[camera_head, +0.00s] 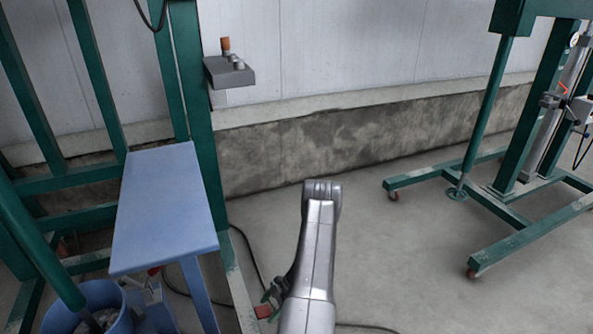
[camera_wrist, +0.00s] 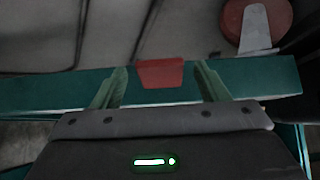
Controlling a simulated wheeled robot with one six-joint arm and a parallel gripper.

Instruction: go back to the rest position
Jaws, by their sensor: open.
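My gripper (camera_wrist: 161,70) is open in the wrist view, its two greenish fingers apart. A small red piece (camera_wrist: 160,74) shows in the gap between the fingertips, against a green beam (camera_wrist: 265,79). No finger visibly touches the red piece, and I cannot tell its exact distance. In the head view my grey arm reaches up from the bottom middle and bends down. The gripper end is low, left of the arm link and partly hidden by it, near a small red thing (camera_head: 263,311) on the floor side of the green frame.
A blue table (camera_head: 165,205) stands at left, with a blue bucket (camera_head: 88,305) below it. A small grey shelf (camera_head: 231,73) holds an orange-topped item. A wheeled green stand (camera_head: 520,180) is at right. Cables lie on the floor; the middle floor is clear.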

